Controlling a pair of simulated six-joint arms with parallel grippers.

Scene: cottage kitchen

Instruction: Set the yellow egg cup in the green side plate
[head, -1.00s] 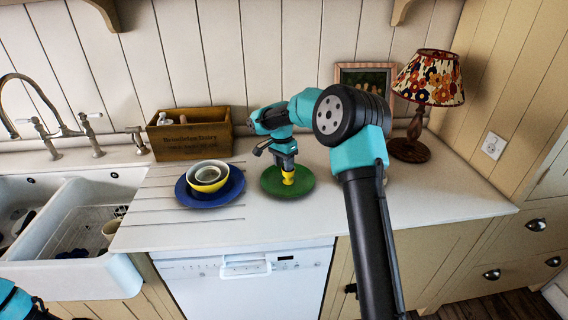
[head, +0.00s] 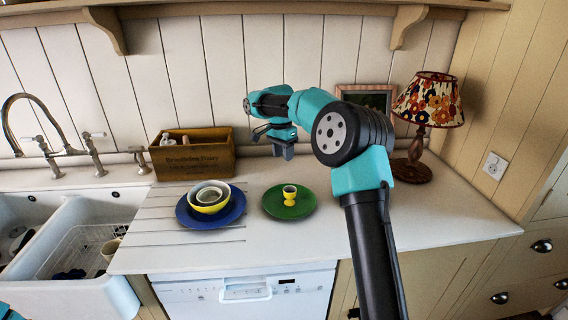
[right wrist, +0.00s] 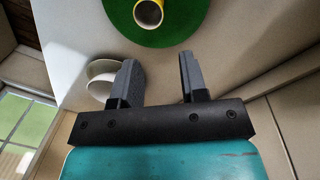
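The yellow egg cup (head: 290,195) stands upright on the green side plate (head: 271,206), near the plate's middle. In the right wrist view the egg cup (right wrist: 148,13) shows its open top at the upper edge, on the green plate (right wrist: 178,32). My right gripper (head: 283,155) is above and behind the plate, apart from the cup. The right wrist view shows its fingers (right wrist: 158,80) spread with nothing between them. Of my left arm only a small piece shows at the lower left corner of the head view; its gripper is out of view.
A blue plate (head: 233,210) with a yellow bowl (head: 208,208) and a paler bowl inside it stands left of the green plate. A wooden crate (head: 193,161) is behind it. A lamp (head: 428,100) and a picture frame stand at the back right. The sink (head: 75,293) is left.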

